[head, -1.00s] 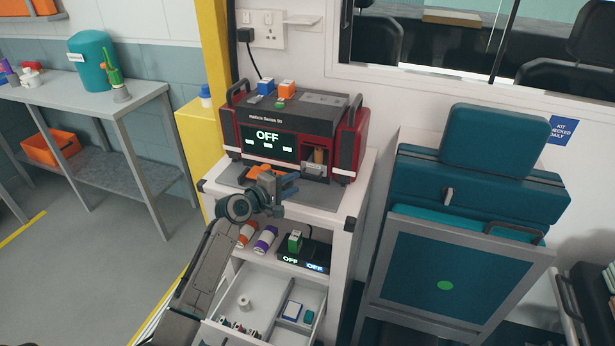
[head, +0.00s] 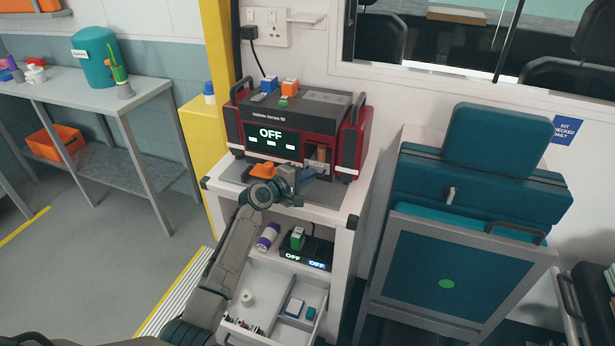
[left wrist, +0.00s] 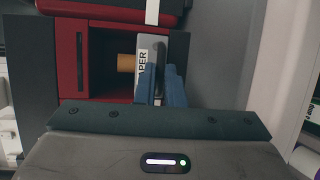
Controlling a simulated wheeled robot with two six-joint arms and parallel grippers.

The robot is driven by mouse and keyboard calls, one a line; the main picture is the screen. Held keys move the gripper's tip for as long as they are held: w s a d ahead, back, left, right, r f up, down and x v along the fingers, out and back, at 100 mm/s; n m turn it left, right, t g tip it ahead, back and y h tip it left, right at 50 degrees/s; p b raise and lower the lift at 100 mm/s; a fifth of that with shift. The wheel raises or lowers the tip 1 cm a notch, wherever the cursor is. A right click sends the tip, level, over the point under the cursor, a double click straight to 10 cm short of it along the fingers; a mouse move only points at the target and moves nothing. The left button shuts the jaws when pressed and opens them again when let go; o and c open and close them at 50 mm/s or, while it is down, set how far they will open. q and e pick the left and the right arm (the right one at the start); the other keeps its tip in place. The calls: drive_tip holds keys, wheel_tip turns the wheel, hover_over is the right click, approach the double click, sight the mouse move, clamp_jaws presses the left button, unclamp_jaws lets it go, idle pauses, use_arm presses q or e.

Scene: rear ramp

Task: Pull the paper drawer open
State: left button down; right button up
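The red and black machine (head: 295,125) stands on a white cart, its screen reading OFF. The paper drawer (head: 316,164) is at the lower right of its front. In the left wrist view its grey front carries a PAPER label (left wrist: 142,66), with a brown roll (left wrist: 126,63) beside it in a dark recess. My left gripper (head: 306,178) is right in front of the drawer. My right gripper is not in view.
Orange and blue blocks (head: 289,87) sit on the machine. Below, the cart holds a purple bottle (head: 267,237), a black box (head: 305,252) with OFF displays and an open white drawer (head: 258,280). A teal folding seat (head: 440,260) stands to the right.

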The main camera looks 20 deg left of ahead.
use_arm(q)
drive_tip(key=shift+s, duration=0.1)
drive_tip(key=s+p, duration=0.5)
drive_tip(key=s, duration=0.6)
drive_tip(key=shift+s+a, duration=0.15)
drive_tip(key=shift+s, duration=0.05)
drive_tip(key=c, duration=1.5)
unclamp_jaws()
drive_tip(key=shift+w, duration=0.1)
drive_tip(key=shift+b+v, duration=0.95)
drive_tip(key=shift+v, duration=4.5)
